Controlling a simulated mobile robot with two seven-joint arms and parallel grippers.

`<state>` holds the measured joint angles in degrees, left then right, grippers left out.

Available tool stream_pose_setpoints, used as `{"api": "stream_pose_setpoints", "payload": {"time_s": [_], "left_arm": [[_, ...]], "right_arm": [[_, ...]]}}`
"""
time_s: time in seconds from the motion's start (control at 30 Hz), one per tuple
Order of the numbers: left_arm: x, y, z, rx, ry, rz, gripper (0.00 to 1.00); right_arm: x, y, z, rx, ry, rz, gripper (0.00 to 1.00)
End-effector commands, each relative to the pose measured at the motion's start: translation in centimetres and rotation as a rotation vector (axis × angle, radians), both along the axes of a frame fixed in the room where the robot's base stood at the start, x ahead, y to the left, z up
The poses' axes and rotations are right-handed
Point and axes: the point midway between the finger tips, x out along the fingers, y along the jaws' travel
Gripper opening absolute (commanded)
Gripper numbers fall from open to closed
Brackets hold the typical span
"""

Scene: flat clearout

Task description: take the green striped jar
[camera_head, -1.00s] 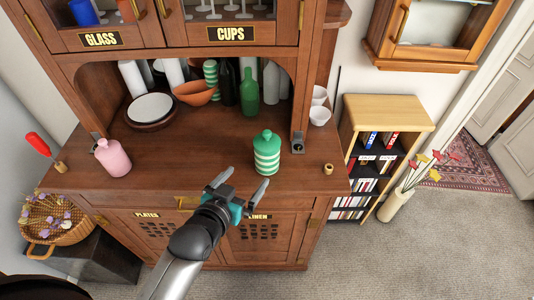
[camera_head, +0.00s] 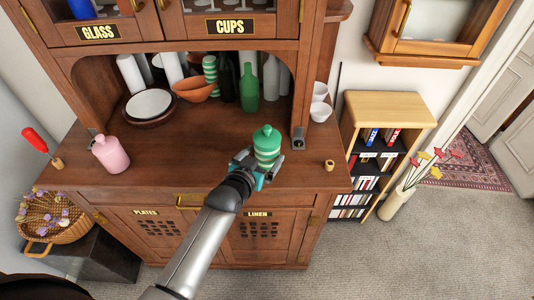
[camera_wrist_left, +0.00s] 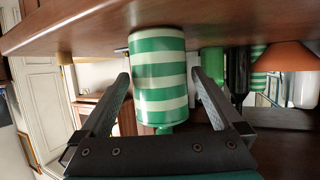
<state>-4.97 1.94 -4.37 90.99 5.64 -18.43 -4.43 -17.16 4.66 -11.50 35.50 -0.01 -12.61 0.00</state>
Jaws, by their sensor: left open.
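The green striped jar (camera_head: 266,143) has a green lid with a knob and green and cream bands. It stands upright near the front edge of the cabinet counter. My left gripper (camera_head: 262,163) is open, with its fingers on either side of the jar's body. In the left wrist view the jar (camera_wrist_left: 159,80) sits between the two open fingers (camera_wrist_left: 160,100), with a visible gap on each side. The jar's lower part is partly hidden behind the gripper in the head view. My right gripper is not in view.
Behind are a green bottle (camera_head: 249,88), an orange bowl (camera_head: 195,89), plates (camera_head: 149,104) and another striped green container (camera_head: 210,72). The counter between is clear.

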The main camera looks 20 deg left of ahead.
Motion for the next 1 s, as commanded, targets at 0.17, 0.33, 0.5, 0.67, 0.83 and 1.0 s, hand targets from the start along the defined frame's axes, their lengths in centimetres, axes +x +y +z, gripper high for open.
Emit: {"api": "stream_pose_setpoints", "payload": {"time_s": [0.17, 0.33, 0.5, 0.67, 0.83, 1.0], "left_arm": [[2.0, -0.3, -1.1, -0.002, -0.002, -0.001, 1.0], [2.8, -0.4, -1.5, -0.001, 0.0, -0.001, 1.0], [2.9, -0.4, -1.5, -0.001, 0.0, -0.001, 1.0], [2.9, -0.4, -1.4, -0.001, 0.0, 0.0, 0.91], [2.9, -0.4, -1.4, 0.0, 0.0, 0.0, 0.72], [2.8, -0.4, -1.4, 0.0, 0.0, 0.0, 0.53]], "right_arm": [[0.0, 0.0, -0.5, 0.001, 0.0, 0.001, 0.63], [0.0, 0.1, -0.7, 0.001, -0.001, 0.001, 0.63], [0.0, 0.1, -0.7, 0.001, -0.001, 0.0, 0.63], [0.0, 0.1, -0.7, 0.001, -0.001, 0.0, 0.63], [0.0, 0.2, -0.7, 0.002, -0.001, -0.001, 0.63], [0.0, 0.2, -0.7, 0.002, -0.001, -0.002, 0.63]]}}
